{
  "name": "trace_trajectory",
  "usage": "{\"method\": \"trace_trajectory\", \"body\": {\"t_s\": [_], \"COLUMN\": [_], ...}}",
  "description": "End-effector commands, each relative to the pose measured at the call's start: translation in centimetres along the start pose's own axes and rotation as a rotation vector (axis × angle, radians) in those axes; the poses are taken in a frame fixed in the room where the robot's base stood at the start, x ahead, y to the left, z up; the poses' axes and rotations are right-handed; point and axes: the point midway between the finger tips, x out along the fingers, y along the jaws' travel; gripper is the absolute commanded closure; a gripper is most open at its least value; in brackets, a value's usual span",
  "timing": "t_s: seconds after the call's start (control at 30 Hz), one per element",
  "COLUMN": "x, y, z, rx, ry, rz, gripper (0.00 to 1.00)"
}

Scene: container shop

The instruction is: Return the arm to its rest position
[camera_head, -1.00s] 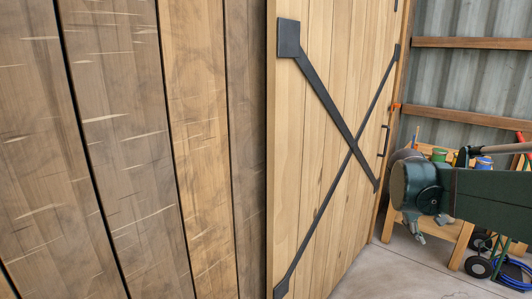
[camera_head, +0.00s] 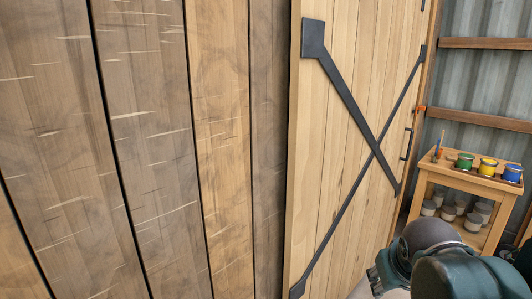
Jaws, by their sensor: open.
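My arm (camera_head: 455,268) shows at the lower right, in front of the wooden door and the paint stand. Its dark teal links and a rounded grey joint are folded close to the camera. A smaller teal part of my arm (camera_head: 380,279) sticks out to the left, low beside the door. My gripper does not show; it is hidden behind the links or below the picture.
A plank wall (camera_head: 150,150) fills the left. A wooden door (camera_head: 330,170) with black metal braces stands shut beside it. A small wooden stand (camera_head: 476,179) at the right holds green, yellow and blue paint pots on top and several grey-white jars below. Some floor (camera_head: 366,291) shows.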

Motion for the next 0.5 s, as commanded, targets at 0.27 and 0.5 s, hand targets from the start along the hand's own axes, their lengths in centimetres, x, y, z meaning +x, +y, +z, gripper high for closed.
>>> {"method": "trace_trajectory", "body": {"t_s": [0.27,0.5], "x": [-1.1,-1.6], "y": [-5.6,-8.7], "z": [4.0,6.3], "rx": [0.049,0.083], "ry": [0.053,0.08], "rz": [-0.113,-0.182], "gripper": [0.59,0.59]}}
